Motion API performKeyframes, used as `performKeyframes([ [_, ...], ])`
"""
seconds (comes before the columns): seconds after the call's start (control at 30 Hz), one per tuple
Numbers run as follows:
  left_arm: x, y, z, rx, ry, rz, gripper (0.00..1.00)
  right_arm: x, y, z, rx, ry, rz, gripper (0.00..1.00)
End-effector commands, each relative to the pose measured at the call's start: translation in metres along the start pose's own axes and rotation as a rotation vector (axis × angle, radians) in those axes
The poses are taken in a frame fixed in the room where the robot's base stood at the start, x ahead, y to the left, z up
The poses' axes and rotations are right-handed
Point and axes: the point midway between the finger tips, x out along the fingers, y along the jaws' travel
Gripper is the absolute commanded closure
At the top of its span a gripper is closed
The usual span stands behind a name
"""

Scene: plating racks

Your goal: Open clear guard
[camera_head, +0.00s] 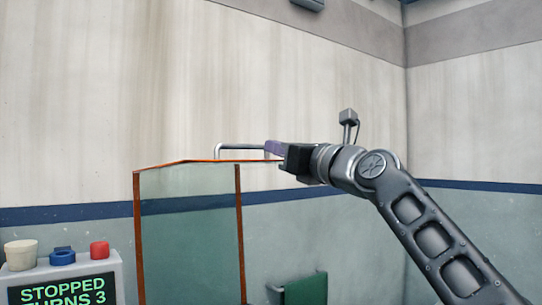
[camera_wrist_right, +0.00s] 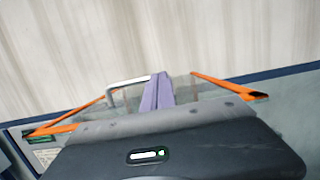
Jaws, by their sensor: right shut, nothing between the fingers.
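The clear guard (camera_head: 190,215) is a see-through panel with orange edges, left of centre in the head view. Its orange edge also shows in the right wrist view (camera_wrist_right: 70,123). A grey metal bar handle (camera_head: 240,147) rises at its top; it shows left of my fingers in the right wrist view (camera_wrist_right: 125,83). My right gripper (camera_head: 271,147) is shut with nothing between its purple fingers. The fingers are at the right end of the handle; whether they touch it I cannot tell. My left gripper is out of view.
A control box (camera_head: 63,280) at the lower left reads "STOPPED" and "TURNS 3", with a red button (camera_head: 100,249), a blue knob (camera_head: 62,257) and a beige knob (camera_head: 20,253). A green panel (camera_head: 306,288) stands low, right of the guard. The wall is behind.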

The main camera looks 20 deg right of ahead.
Motion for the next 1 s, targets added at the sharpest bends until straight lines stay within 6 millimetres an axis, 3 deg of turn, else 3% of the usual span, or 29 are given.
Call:
performKeyframes([
  [0.47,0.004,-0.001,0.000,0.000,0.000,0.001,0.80,-0.005,0.000,-0.001,0.000,0.000,0.000,1.00],
  [1.0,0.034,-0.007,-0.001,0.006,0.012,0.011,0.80,-0.077,0.000,-0.001,0.000,-0.001,0.000,1.00],
])
